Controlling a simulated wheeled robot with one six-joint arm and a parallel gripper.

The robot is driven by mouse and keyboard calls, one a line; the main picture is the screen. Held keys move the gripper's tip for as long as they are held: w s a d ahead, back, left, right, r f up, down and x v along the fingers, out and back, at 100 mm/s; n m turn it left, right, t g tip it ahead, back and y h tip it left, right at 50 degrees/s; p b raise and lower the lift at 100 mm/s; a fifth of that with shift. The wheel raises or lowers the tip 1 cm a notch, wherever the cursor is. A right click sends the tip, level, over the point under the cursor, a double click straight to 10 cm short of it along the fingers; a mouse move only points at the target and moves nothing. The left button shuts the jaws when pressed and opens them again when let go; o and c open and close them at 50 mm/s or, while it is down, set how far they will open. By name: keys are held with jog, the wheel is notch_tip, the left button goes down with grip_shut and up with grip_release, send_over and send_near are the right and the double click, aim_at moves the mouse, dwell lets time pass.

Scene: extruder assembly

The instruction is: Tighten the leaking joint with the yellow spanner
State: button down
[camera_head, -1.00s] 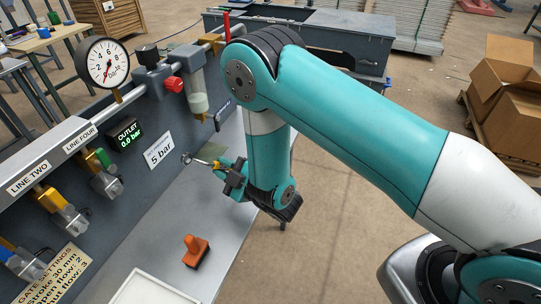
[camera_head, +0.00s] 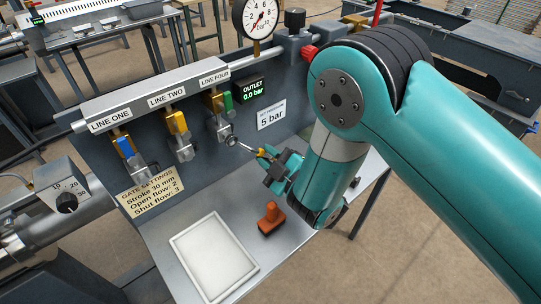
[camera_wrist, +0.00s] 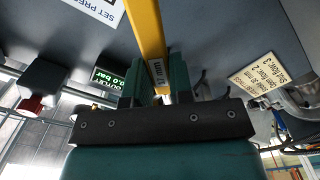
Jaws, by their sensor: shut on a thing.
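My gripper (camera_head: 273,165) is shut on the yellow handle of the spanner (camera_head: 261,152). The spanner's bright metal head points left, at the lower end of the line four fitting (camera_head: 222,128). I cannot tell whether it touches or sits around it. In the wrist view the yellow handle (camera_wrist: 146,32) runs up between the fingers of my gripper (camera_wrist: 157,85), with a small size label on it; the spanner's head is out of view. Similar fittings hang under line two (camera_head: 181,140) and line one (camera_head: 130,155). No leak is plain to see.
An orange-red stamp-like object (camera_head: 270,217) and a white tray (camera_head: 176,246) lie on the grey bench below. A pressure gauge (camera_head: 259,17) stands above the panel.

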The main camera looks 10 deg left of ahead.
jog(key=shift+p+x, duration=0.85)
jog(key=shift+p, duration=0.65)
jog(key=shift+s+a+f+m+b, duration=0.15)
jog(key=shift+f+m+b, duration=0.2)
jog(key=shift+b, duration=0.3)
jog(key=shift+r, duration=0.1)
jog(key=shift+s, duration=0.1)
jog(key=shift+b+v, duration=0.9)
jog(key=shift+b, duration=0.4)
dwell(0.4)
